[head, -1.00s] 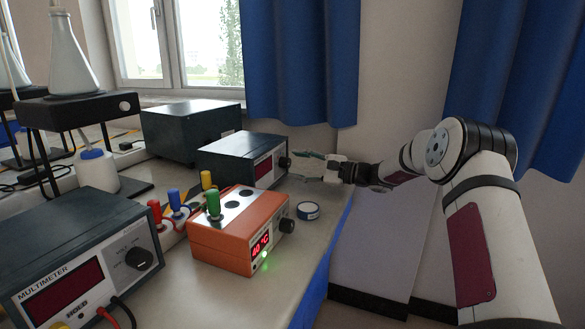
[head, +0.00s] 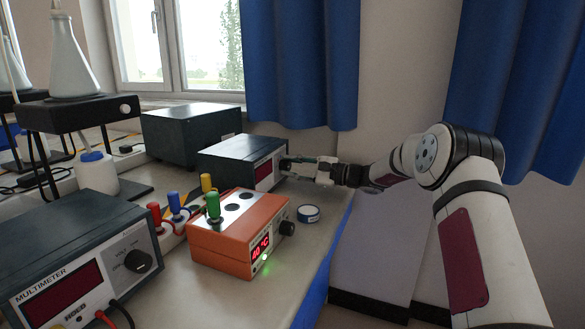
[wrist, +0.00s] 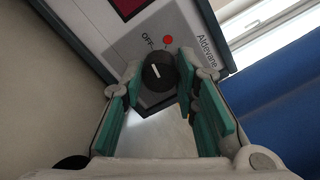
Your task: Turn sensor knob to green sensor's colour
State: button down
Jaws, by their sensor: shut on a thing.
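The green sensor (head: 213,205) stands upright in a hole on top of the orange box (head: 222,261), in the head view. The box has a lit red display and a dark knob (head: 287,228) on its front. My gripper (head: 287,164) is at the dark instrument (head: 228,160) behind the orange box. In the wrist view my gripper (wrist: 159,68) has its teal fingers shut on that instrument's black knob (wrist: 157,72). The knob has a white mark. "OFF" and a red dot are printed beside it. Other marks around it are not visible.
Red (head: 154,213), blue (head: 174,202) and yellow (head: 206,182) sensors stand left of and behind the orange box. A tape roll (head: 308,213) lies by the bench's right edge. A multimeter (head: 78,262) is front left. Blue curtains (head: 300,60) hang behind the bench.

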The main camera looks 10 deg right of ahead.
jog(key=shift+m+p, duration=0.3)
jog(key=shift+r+m+p, duration=0.1)
jog(key=shift+m+p, duration=0.8)
jog(key=m+p, duration=0.2)
jog(key=m, duration=0.1)
jog(key=shift+m+p, duration=0.3)
jog(key=shift+p, duration=0.05)
jog(key=m+p, duration=0.2)
jog(key=m, duration=0.3)
jog(key=m+p, duration=0.1)
jog(key=m, duration=0.5)
jog(key=shift+m, duration=0.4)
jog(key=m, duration=0.3)
jog(key=m+p, duration=0.1)
jog(key=m, duration=0.2)
jog(key=shift+w+d+f, duration=0.1)
jog(key=shift+f, duration=0.1)
jog(key=c, duration=1.2)
grip_release()
jog(key=shift+c, duration=0.2)
